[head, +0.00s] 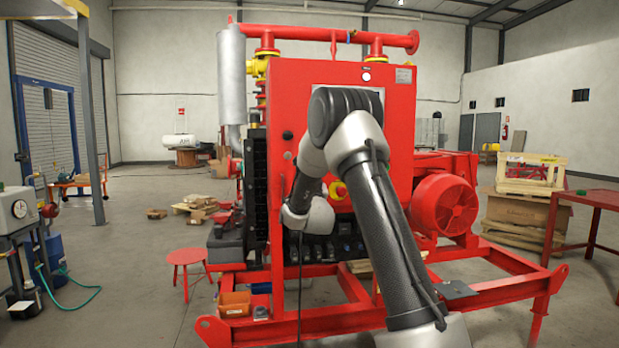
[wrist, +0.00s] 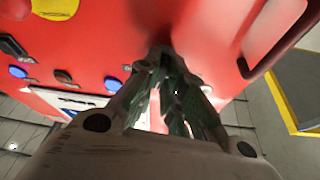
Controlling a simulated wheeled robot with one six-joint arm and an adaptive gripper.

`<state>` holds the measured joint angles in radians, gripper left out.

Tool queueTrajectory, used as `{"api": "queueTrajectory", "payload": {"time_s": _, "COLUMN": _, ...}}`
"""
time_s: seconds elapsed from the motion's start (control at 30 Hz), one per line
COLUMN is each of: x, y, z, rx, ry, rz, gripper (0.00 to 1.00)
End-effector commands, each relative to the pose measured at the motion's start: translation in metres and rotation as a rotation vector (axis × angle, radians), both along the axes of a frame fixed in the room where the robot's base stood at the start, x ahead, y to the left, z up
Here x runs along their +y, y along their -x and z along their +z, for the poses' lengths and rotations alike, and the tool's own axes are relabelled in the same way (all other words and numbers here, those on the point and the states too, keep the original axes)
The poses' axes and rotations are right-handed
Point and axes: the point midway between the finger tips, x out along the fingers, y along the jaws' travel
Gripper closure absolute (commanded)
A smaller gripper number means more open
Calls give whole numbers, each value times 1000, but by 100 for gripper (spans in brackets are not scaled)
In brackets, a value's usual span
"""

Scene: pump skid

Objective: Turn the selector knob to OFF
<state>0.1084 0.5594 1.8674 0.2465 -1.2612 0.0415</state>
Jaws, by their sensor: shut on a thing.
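My gripper (wrist: 166,62) reaches up to the red panel (wrist: 205,30) in the wrist view. Its fingers converge on a small dark thing at the panel face, which I take to be the selector knob. The fingertips cover nearly all of it, so its pointer and the OFF mark cannot be read. In the head view my own arm hides the gripper and the knob in front of the red control cabinet (head: 398,112).
Left of the fingers in the wrist view are a blue button (wrist: 112,84), another blue button (wrist: 17,72) and a yellow disc (wrist: 54,8). A dark handle (wrist: 278,40) stands out at the right. A red motor (head: 445,203) sits right of the cabinet.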

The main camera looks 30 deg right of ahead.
Motion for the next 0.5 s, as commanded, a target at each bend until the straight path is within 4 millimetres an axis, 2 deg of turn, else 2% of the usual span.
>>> {"api": "queueTrajectory", "payload": {"time_s": 0.2, "x": -2, "y": 0, "z": -1, "rx": 35, "ry": 113, "rz": -1, "gripper": 100}}
{"api": "queueTrajectory", "payload": {"time_s": 0.5, "x": -1, "y": 0, "z": -1, "rx": 55, "ry": 183, "rz": 0, "gripper": 100}}
